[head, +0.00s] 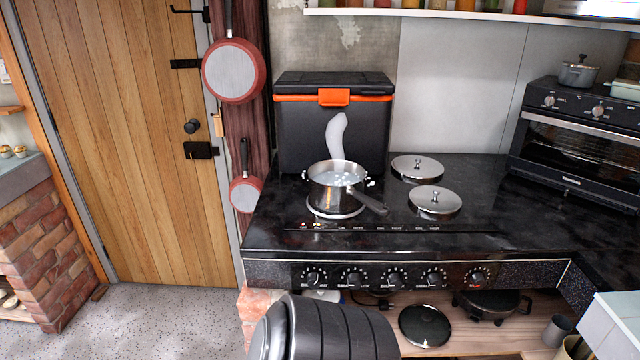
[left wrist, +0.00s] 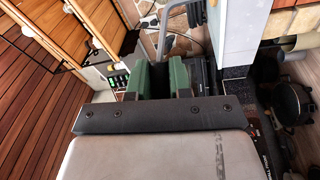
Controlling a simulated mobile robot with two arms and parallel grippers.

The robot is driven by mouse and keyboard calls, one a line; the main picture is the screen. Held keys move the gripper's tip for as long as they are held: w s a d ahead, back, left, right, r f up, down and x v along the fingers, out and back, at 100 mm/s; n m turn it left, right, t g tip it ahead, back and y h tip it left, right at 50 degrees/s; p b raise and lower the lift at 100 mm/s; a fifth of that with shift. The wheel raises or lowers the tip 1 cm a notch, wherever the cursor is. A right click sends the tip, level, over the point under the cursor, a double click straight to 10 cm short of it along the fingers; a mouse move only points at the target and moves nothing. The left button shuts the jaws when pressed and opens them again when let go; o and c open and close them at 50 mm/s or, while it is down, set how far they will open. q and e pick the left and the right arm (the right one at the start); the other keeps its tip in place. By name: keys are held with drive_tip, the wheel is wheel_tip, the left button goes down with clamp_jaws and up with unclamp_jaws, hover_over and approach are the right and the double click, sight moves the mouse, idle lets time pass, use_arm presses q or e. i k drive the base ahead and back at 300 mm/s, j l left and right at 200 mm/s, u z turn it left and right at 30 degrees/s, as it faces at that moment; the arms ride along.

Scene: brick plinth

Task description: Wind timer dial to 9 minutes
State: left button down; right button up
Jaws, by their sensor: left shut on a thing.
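A row of several round dials runs along the black cooker's front panel in the head view. The rightmost dial (head: 477,277) has reddish markings and stands a little apart from the others. I cannot tell for sure which one is the timer, and its minute setting is too small to read. My left gripper (left wrist: 160,76) shows in the left wrist view, with green finger pads close on either side of something dark. What it holds is mostly hidden. The left gripper's fingers do not show in the head view. My right gripper is in neither view.
A steaming saucepan (head: 336,186) stands on the black cooktop (head: 480,222), in front of a dark box with orange trim (head: 332,130). Two metal lids lie to its right. A black oven (head: 580,150) stands at the right. Pans sit on the shelf below.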

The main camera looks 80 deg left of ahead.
sight(478, 279)
drive_tip(key=k+j+u, duration=0.25)
drive_tip(key=j+u, duration=0.2)
drive_tip(key=k+j+u, duration=0.25)
drive_tip(key=j, duration=0.2)
drive_tip(key=i, duration=0.1)
